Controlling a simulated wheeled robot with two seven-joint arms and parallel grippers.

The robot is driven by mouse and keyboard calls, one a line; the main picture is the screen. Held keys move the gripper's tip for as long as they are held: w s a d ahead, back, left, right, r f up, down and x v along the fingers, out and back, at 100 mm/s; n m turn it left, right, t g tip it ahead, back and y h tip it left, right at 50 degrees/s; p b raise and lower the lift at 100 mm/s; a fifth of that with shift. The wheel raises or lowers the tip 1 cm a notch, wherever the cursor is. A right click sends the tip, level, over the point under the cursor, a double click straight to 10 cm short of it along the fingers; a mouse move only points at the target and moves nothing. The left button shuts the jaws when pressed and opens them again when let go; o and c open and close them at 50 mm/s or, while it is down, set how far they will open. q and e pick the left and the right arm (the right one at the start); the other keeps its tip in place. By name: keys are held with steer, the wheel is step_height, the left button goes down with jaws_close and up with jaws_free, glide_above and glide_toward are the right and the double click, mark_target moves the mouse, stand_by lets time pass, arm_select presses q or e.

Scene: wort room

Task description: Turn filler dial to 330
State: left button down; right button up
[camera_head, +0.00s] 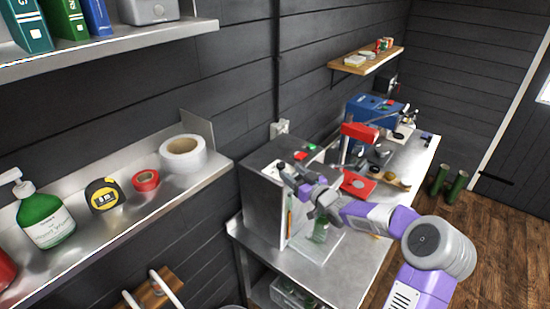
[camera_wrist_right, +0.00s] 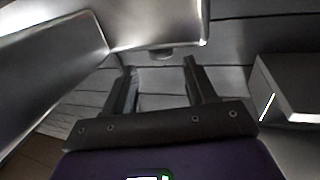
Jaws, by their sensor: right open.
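The filler (camera_head: 262,192) is a grey steel box on the metal bench, with a red and a green button on its top. A green bottle (camera_head: 320,230) stands at its front. My right gripper (camera_head: 288,172) is at the upper front edge of the filler, in front of it from the head camera. In the right wrist view its two dark fingers (camera_wrist_right: 160,75) are apart with nothing between them. I cannot make out the dial or its reading; the gripper and arm cover part of the filler's front. My left gripper is not in view.
A red press (camera_head: 358,133) and a blue machine (camera_head: 372,108) stand farther along the bench (camera_head: 330,275). A steel shelf (camera_head: 215,168) at left holds a green pump bottle (camera_head: 43,217), a tape measure (camera_head: 103,196) and tape rolls. Open wooden floor lies at right.

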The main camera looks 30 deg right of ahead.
mark_target(284, 166)
steer(key=w, duration=0.2)
steer(key=w+p, duration=0.1)
steer(key=w, duration=0.1)
steer(key=w+a, duration=0.1)
steer(key=w, duration=0.1)
steer(key=shift+w, duration=0.2)
steer(key=c, duration=0.9)
